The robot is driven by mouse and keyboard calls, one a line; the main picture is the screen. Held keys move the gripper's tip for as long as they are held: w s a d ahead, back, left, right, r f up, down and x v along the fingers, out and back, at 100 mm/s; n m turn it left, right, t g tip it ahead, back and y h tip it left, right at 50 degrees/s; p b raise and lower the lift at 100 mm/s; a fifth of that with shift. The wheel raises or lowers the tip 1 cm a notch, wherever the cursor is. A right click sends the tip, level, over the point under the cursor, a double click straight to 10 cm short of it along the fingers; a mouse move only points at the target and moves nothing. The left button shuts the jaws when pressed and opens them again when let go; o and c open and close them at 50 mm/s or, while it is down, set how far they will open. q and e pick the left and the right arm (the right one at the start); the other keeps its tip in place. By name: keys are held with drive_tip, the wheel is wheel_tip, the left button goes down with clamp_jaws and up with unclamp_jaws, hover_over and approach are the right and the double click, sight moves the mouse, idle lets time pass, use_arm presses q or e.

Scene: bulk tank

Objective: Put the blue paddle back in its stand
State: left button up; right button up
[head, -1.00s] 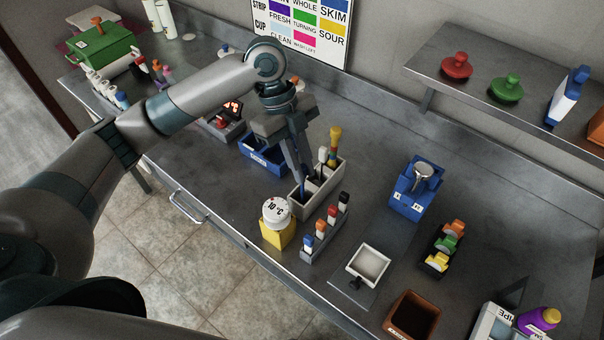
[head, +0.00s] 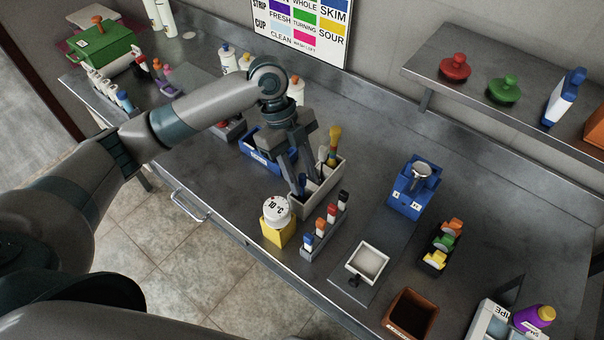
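A grey divided stand (head: 328,190) stands on the steel counter in the middle of the head view. A yellow-handled brush (head: 334,144) stands upright in its far end. My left gripper (head: 304,184) points down at the stand's near left end, its two fingers apart. A thin strip of blue, likely the blue paddle (head: 303,182), shows low between the fingers at the stand. Most of it is hidden by the fingers, and I cannot tell whether they touch it. My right gripper is not in view.
A yellow block with a round white dial (head: 277,228) and a rack of colour-topped pieces (head: 326,228) stand close in front. A blue bin (head: 258,150) lies behind the gripper. A blue device (head: 410,190) and white tray (head: 367,262) are to the right.

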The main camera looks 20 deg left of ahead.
use_arm(q)
drive_tip(key=shift+r, duration=0.1)
drive_tip(key=b+v, duration=0.4)
drive_tip(key=v, duration=0.8)
drive_tip(key=shift+r, duration=0.1)
idle(0.3)
